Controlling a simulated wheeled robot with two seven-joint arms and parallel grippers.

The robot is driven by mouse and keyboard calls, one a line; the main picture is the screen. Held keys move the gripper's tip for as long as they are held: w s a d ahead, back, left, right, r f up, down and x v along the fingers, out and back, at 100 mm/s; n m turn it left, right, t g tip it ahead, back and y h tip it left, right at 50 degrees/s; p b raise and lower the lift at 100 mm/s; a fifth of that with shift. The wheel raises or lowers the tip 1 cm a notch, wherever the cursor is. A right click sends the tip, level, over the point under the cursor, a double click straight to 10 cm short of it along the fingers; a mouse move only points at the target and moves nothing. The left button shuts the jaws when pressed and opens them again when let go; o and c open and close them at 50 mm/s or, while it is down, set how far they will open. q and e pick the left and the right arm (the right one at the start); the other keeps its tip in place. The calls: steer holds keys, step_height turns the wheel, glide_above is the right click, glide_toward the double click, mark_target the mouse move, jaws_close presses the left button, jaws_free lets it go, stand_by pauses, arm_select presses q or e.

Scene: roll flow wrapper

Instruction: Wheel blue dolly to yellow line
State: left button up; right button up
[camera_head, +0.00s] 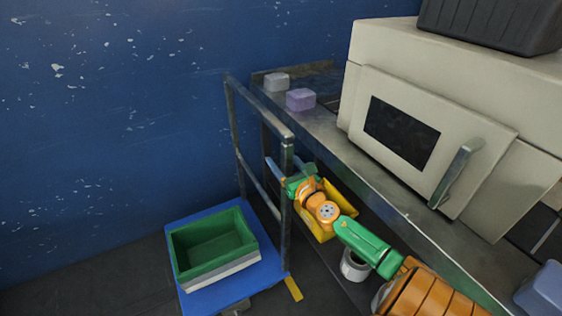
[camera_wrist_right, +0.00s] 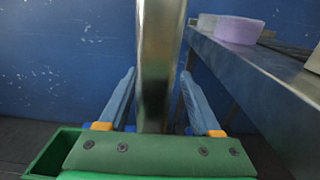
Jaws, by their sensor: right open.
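The blue dolly (camera_head: 205,303) stands on the dark floor beside the bench, carrying a green crate (camera_head: 212,240) on top of a pale one. Its grey metal push handle (camera_head: 262,122) rises on the side towards the bench. A short yellow line (camera_head: 293,288) lies on the floor just right of the dolly's front corner. My right gripper (camera_head: 283,168) is at a handle post. In the right wrist view, the post (camera_wrist_right: 158,60) stands between the two open blue fingers, with gaps on both sides. My left gripper is out of view.
A steel bench (camera_head: 330,140) runs along the right, bearing a cream machine (camera_head: 440,100) and small grey and purple blocks (camera_head: 300,99). A yellow bin (camera_head: 343,192) and a white roll (camera_head: 354,266) sit below, near my right arm. A blue wall (camera_head: 110,130) stands behind.

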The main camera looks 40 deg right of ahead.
mark_target(292, 172)
steer(key=shift+v, duration=3.55)
steer(key=shift+f, duration=0.1)
